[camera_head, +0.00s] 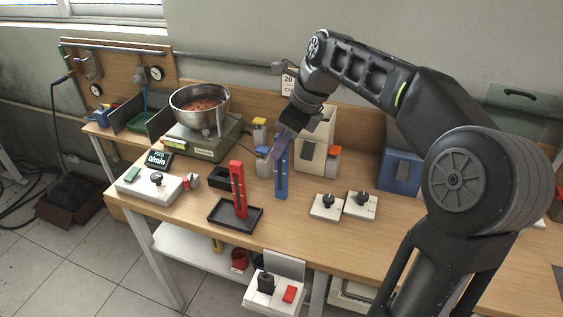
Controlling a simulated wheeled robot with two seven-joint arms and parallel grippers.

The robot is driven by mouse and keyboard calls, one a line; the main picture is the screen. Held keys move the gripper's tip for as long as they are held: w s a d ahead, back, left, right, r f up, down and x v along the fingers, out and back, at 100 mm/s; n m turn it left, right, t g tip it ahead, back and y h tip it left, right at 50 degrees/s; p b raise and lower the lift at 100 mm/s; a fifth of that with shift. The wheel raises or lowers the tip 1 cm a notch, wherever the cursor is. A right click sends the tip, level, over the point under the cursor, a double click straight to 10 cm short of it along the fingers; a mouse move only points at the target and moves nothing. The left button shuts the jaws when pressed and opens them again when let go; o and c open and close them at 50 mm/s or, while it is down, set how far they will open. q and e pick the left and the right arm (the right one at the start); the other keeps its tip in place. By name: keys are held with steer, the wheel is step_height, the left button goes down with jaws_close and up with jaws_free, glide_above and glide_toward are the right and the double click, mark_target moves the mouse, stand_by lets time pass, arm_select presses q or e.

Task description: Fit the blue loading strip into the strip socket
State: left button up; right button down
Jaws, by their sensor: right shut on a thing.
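The blue loading strip (281,178) is upright near the middle of the table, a long narrow blue bar with small marks along its face. My right gripper (281,150) reaches down from above and is shut on the strip's upper part. Its fingers partly cover the strip's top. I cannot tell whether the strip's lower end touches the table or hangs just above it. I cannot clearly pick out the strip socket. A red strip (238,184) stands upright in a black tray (254,219) left of the blue one. My left gripper is not in view.
A small black box (220,178) sits behind the red strip. A metal bowl (190,103) on a green machine (190,143) stands at the back left. Two white knob blocks (326,212) lie to the right of the blue strip. A beige box (312,152) stands behind; a blue box (398,174) is farther right.

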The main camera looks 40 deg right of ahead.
steer(key=shift+r, duration=1)
